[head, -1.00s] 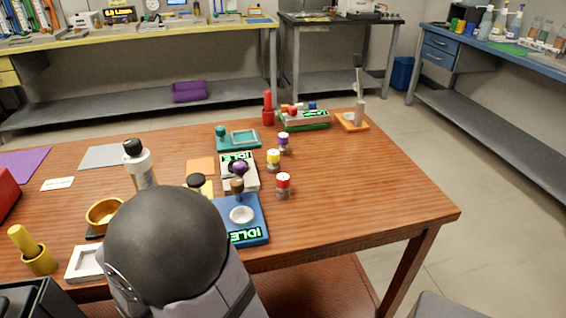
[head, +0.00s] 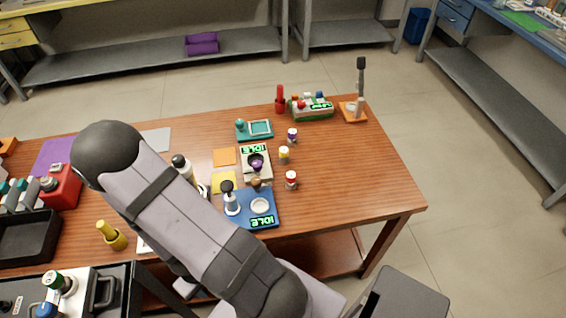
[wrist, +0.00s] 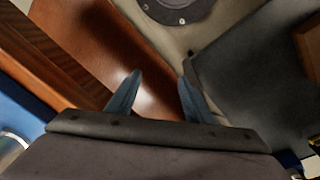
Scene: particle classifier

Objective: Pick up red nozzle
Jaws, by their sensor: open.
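The red nozzle (head: 291,181), a small cylinder with a red band and a light top, stands upright near the table's front, right of the blue IDLE device (head: 237,213). A yellow-banded nozzle (head: 284,155) and a purple-banded one (head: 292,136) stand behind it in a loose row. My gripper (wrist: 159,76) shows in the wrist view with its two blue-grey fingers apart and nothing between them. The red nozzle is not recognisable in the wrist view. In the head view the fingers are not clearly visible.
My arm crosses the left and front of the table and hides part of it. A grey IDLE device (head: 252,175) stands behind the blue one. A red cylinder (head: 280,102), a green-based rack (head: 312,110) and an orange stand (head: 352,110) are at the back. The table's right side is clear.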

